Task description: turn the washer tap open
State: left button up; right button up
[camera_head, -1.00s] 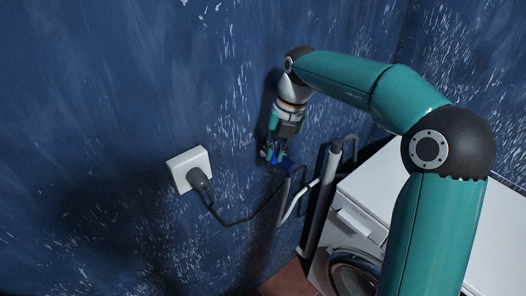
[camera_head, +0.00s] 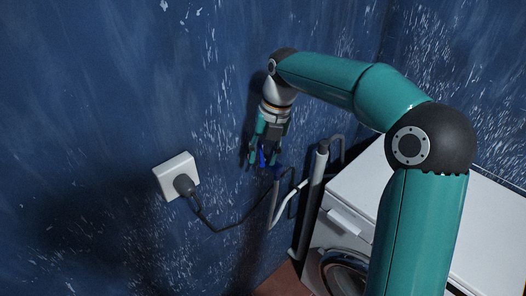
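The washer tap (camera_head: 277,172) is a small dark-blue fitting on the blue wall, left of the washing machine (camera_head: 345,213). A hose runs down from it. My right gripper (camera_head: 263,155) points down at the wall just above and slightly left of the tap. Its teal fingers stand apart with a bright blue piece (camera_head: 262,158), seemingly the tap's handle, showing between them. Whether the fingers touch it is too small to tell. My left gripper is out of view.
A white wall socket (camera_head: 177,172) with a dark plug (camera_head: 184,184) is at the left, its black cable (camera_head: 232,228) looping toward the machine. A grey standpipe (camera_head: 314,190) rises between the tap and the white washer. My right arm covers part of the washer.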

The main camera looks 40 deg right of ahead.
jog(key=shift+r, duration=0.15)
notch_tip(320, 180, up, 11)
jog(key=s+d, duration=0.1)
jog(key=d, duration=0.1)
jog(key=shift+s+r, duration=0.15)
jog(key=shift+r, duration=0.05)
